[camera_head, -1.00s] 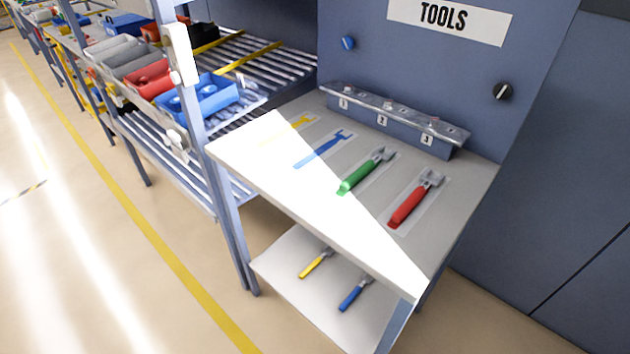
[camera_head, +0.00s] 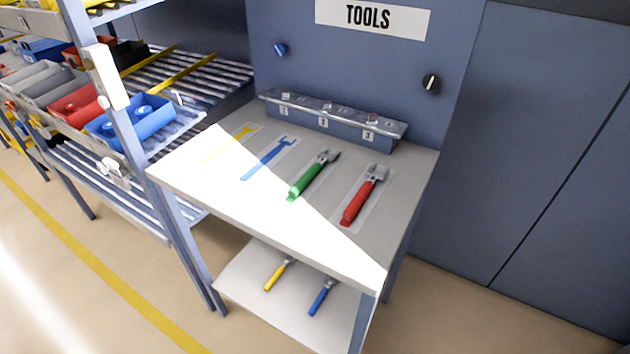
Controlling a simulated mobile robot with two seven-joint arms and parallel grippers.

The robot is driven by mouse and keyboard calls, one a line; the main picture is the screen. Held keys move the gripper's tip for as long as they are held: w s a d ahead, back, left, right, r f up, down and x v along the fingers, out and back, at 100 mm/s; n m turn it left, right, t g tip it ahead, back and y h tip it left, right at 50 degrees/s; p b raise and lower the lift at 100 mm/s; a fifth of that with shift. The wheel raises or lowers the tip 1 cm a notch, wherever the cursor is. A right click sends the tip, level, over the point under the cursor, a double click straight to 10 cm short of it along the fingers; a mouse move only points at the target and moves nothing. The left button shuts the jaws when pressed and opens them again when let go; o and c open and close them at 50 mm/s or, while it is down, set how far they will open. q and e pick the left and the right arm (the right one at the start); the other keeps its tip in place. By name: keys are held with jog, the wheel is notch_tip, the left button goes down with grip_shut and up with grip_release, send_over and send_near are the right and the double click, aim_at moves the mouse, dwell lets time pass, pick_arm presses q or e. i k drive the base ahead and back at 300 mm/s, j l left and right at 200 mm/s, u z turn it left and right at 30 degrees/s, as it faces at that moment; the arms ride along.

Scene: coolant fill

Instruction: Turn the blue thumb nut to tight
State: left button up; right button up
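A small blue knob (camera_head: 280,49) is on the upright tool panel, left of and below the TOOLS sign. It may be the blue thumb nut, but I cannot tell, nor can I tell how tight it is. A blue bin (camera_head: 132,122) on the rack at left holds blue round parts too small to identify. Neither of my grippers is in view.
A tool table (camera_head: 400,220) bears a green-handled tool (camera_head: 307,175), a red-handled tool (camera_head: 363,195) and yellow and blue tool outlines. Its lower shelf (camera_head: 240,285) holds a yellow tool (camera_head: 278,276) and a blue tool (camera_head: 321,297). A black knob (camera_head: 430,83) is on the panel.

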aim_at(280, 49)
jog(key=i+j, duration=0.1)
jog(key=j, duration=0.2)
jog(key=i+j, duration=0.25)
jog(key=j, duration=0.3)
jog(key=i+j+z, duration=0.1)
jog(key=z, duration=0.25)
jog(key=j+z, duration=0.55)
jog(key=z, duration=0.2)
